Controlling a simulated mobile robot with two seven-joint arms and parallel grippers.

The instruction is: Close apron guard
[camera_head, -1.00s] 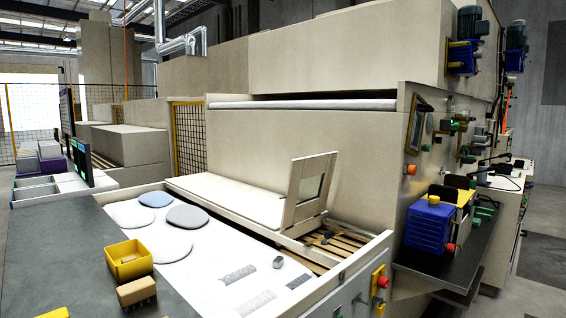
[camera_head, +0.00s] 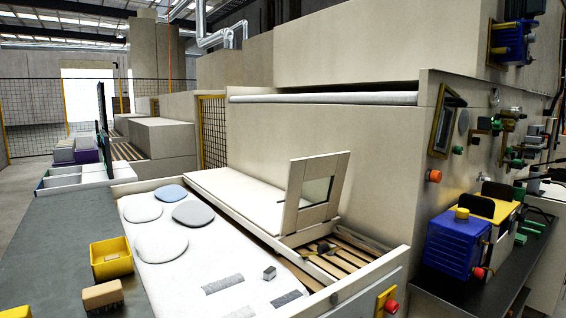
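The apron guard appears to be the beige framed panel with a small window (camera_head: 313,192), standing raised and tilted at the right end of the long pale cover. Below and right of it, a slatted wooden apron (camera_head: 350,256) lies uncovered inside the machine's trough. A small dark object (camera_head: 326,248) rests at the slats by the panel's foot. Neither of my grippers shows in the head view.
A white bed with several round pads (camera_head: 160,248) lies left of the trough. A yellow bin (camera_head: 111,259) and a brush (camera_head: 102,295) sit on the grey table (camera_head: 60,235). A blue box (camera_head: 455,243) stands on a dark shelf at the right. A red button (camera_head: 391,306) is at the front.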

